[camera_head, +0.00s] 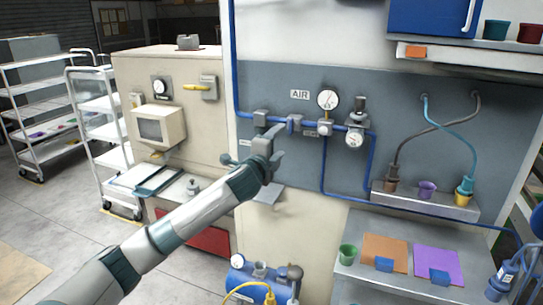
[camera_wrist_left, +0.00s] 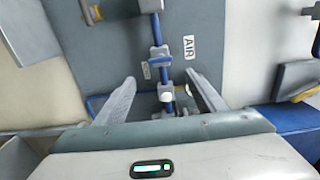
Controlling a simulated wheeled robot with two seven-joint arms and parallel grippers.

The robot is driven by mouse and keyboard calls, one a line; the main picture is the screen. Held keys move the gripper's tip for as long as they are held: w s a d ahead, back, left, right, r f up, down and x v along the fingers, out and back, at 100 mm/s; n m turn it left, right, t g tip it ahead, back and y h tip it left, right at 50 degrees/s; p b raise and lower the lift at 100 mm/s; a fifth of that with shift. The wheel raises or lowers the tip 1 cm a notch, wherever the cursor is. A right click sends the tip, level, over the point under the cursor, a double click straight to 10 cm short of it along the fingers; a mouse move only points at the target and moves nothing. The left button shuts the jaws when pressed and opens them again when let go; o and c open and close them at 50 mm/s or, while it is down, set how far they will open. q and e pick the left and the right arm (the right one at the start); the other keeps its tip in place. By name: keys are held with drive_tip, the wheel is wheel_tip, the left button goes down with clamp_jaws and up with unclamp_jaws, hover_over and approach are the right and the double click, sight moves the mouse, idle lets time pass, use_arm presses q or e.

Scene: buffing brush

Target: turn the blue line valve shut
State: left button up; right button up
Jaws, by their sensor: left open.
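The blue air line (camera_head: 340,131) runs along the grey wall panel, with an AIR sign (camera_head: 300,94) above it. The line valve with a blue handle (camera_head: 294,122) sits on this pipe, just right of my left gripper. My left gripper (camera_head: 272,143) is in front of the panel, open and empty. In the left wrist view, the pipe runs between the spread fingers (camera_wrist_left: 160,78). The blue valve handle (camera_wrist_left: 160,54) lies beyond the fingertips there, apart from them. Part of the line is hidden behind my gripper in the head view. My right gripper is not in view.
A round gauge (camera_head: 327,98) and a regulator (camera_head: 355,138) are on the line to the right. A shelf with cups (camera_head: 425,203) stands lower right. A blue compressor tank (camera_head: 248,283) is below. A beige cabinet (camera_head: 190,120) stands to the left.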

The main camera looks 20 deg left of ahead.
use_arm(q)
drive_tip(key=s+b, duration=0.1)
drive_tip(key=s, duration=0.4)
drive_tip(key=shift+s, duration=0.25)
